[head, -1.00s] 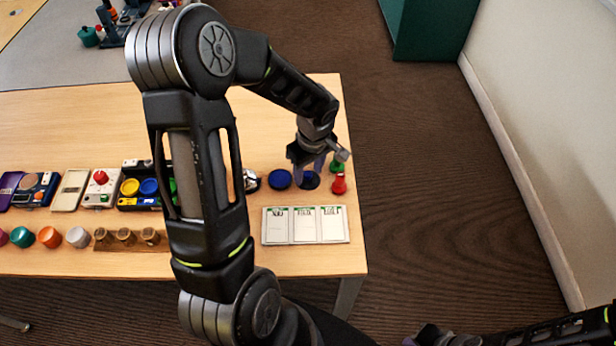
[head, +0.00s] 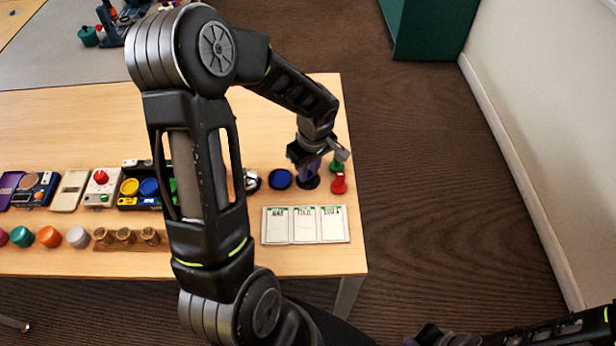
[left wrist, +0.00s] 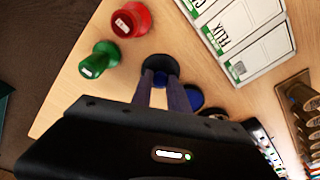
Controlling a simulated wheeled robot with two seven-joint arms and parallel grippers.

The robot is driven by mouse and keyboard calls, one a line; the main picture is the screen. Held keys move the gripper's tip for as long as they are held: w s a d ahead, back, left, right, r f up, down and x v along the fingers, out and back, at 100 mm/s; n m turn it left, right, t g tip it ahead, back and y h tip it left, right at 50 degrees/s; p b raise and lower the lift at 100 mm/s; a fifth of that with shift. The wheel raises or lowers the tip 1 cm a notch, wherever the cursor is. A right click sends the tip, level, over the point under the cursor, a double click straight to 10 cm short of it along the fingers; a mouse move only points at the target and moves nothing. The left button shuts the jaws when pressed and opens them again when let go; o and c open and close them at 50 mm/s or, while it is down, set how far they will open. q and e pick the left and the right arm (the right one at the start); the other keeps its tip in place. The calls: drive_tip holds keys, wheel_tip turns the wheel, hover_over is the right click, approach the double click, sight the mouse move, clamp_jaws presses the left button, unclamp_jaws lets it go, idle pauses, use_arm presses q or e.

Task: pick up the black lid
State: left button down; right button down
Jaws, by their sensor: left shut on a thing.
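The black lid (head: 309,184) is a small dark disc near the right end of the table. My left gripper (head: 311,174) is over it, pointing down. In the left wrist view the black lid (left wrist: 163,61) shows at the fingertips of my left gripper (left wrist: 160,80), which is shut on it. The fingers hide part of the lid. The lid looks to be at table height; I cannot tell whether it touches the table. My right gripper (head: 438,337) is partly in view at the bottom right edge, and its jaws cannot be made out.
A blue lid (head: 280,179) lies just left of the black lid. A red knobbed piece (head: 339,184) and a green one (head: 338,165) stand close on its right. A white three-part card (head: 305,225) lies in front. The table's right edge is near.

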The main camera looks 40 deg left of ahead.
sight(309, 174)
idle(0.3)
use_arm(q)
wheel_tip(309, 174, up, 10)
use_arm(e)
drive_tip(key=shift+f, duration=0.25)
idle(0.8)
